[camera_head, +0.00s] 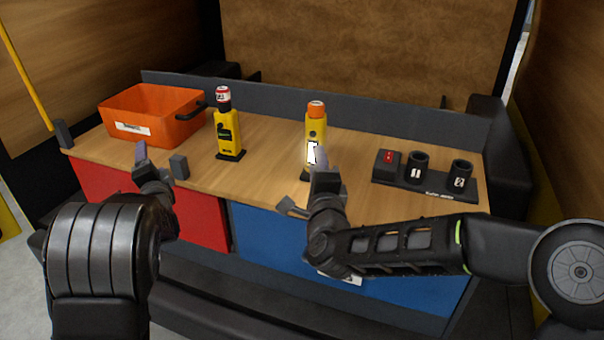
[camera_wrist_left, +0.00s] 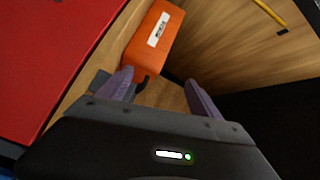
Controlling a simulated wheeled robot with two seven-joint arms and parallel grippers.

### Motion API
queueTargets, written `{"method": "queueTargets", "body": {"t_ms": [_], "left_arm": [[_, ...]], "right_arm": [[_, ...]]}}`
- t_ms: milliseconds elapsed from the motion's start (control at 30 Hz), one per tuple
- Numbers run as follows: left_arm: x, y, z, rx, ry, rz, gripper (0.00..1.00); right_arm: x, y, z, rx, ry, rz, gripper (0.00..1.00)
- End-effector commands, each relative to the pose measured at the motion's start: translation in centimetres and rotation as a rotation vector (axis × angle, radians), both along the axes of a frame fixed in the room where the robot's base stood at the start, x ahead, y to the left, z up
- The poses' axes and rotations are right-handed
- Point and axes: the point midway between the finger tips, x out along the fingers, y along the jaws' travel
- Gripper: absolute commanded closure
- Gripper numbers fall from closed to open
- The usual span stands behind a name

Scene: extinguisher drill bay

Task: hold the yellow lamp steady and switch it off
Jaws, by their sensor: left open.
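A yellow lamp-like unit (camera_head: 316,127) with an orange cap and a bright white panel stands upright at mid-bench. A second yellow unit (camera_head: 228,131), with a black base and a red-and-white top, stands upright to its left. I cannot tell for certain which is the lamp. My left gripper (camera_head: 161,160) is open and empty at the bench's front edge, left of both; its spread fingers show in the left wrist view (camera_wrist_left: 158,82). My right gripper (camera_head: 300,176) looks open, in front of the capped unit; one finger overlaps its lower part, so contact is unclear.
An orange bin (camera_head: 180,130) with a black handle stands at the bench's left; it also shows in the left wrist view (camera_wrist_left: 143,50). A dark holder (camera_head: 428,186) with a red switch and two black cups is at the right. Bare wood (camera_head: 267,145) lies between the yellow units.

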Motion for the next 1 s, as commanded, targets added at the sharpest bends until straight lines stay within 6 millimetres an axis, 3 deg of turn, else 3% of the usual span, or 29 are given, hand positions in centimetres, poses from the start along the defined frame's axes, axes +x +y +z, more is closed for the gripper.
{"method": "queueTargets", "body": {"t_ms": [33, 100, 167, 400, 600, 700, 800, 1000], "left_arm": [[0.5, -0.2, 3.3, 0.082, -0.037, 0.001, 0.26], [1.2, -1.6, 7.5, 0.259, -0.061, -0.009, 0.26], [2.4, -5.3, 8.9, 0.460, -0.035, -0.058, 0.26], [4.7, -20.2, 4.7, 1.092, 0.089, -0.295, 0.26], [4.0, -30.5, 0.0, 1.558, 0.104, -0.460, 0.26], [3.3, -33.9, -1.9, 1.729, 0.091, -0.514, 0.26], [2.8, -36.1, -3.2, 1.841, 0.076, -0.548, 0.26], [2.4, -37.3, -4.0, 1.914, 0.065, -0.567, 0.26]], "right_arm": [[0.0, 0.0, 0.0, 0.000, 0.000, 0.000, 0.64], [0.0, 0.0, 0.0, 0.000, 0.000, 0.000, 0.64], [0.0, 0.0, 0.0, 0.000, 0.000, 0.000, 0.64], [0.0, 0.0, 0.0, 0.000, 0.000, 0.000, 0.64], [0.0, 0.0, 0.0, 0.000, 0.000, 0.000, 0.64], [0.0, 0.0, 0.0, 0.000, 0.000, 0.000, 0.64], [0.0, 0.0, 0.0, 0.000, 0.000, 0.000, 0.64], [0.0, 0.0, 0.0, 0.000, 0.000, 0.000, 0.64]]}}
